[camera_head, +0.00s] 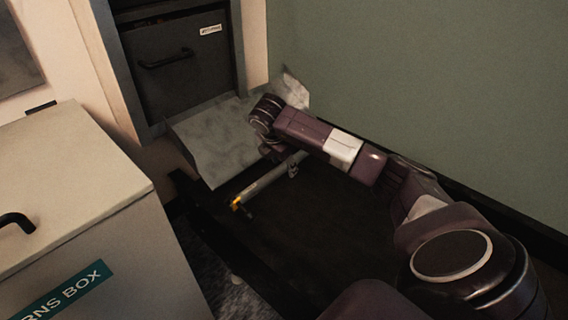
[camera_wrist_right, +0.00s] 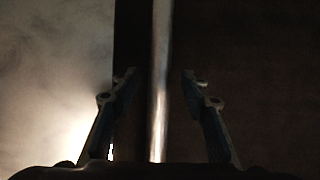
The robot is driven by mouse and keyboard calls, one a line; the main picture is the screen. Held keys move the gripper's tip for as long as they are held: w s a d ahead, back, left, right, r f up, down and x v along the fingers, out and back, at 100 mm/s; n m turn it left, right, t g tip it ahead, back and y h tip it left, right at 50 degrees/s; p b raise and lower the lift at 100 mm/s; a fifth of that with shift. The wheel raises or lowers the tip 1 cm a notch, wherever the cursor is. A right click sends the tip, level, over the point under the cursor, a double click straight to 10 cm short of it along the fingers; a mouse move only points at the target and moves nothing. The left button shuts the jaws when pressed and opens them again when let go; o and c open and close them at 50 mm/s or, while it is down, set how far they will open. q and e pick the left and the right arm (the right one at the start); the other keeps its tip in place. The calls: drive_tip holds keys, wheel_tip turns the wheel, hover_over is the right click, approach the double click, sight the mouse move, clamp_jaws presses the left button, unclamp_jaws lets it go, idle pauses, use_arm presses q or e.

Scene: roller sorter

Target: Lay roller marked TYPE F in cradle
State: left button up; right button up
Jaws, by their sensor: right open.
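A slim grey roller (camera_head: 268,184) with a yellow-orange end lies slanting over a dark surface, beside a pale marbled slab. No mark on it can be read. In the right wrist view a long shiny rod (camera_wrist_right: 160,60), apparently this roller, runs between the fingers of my right gripper (camera_wrist_right: 158,74). The fingers are open, with a gap on each side of the rod. In the head view my right wrist is above the roller's far part and hides most of the gripper. I cannot make out a cradle for certain. My left gripper is not in view.
The marbled slab (camera_head: 210,150) sits below a dark drawer front (camera_head: 175,60) with a handle and a small label. A pale box marked "RNS BOX" (camera_head: 90,220) stands at the left. A green wall (camera_head: 420,90) closes off the back right. The dark surface (camera_head: 310,230) looks clear nearer me.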

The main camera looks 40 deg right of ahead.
drive_tip(key=v, duration=1.1)
drive_tip(key=shift+r, duration=0.1)
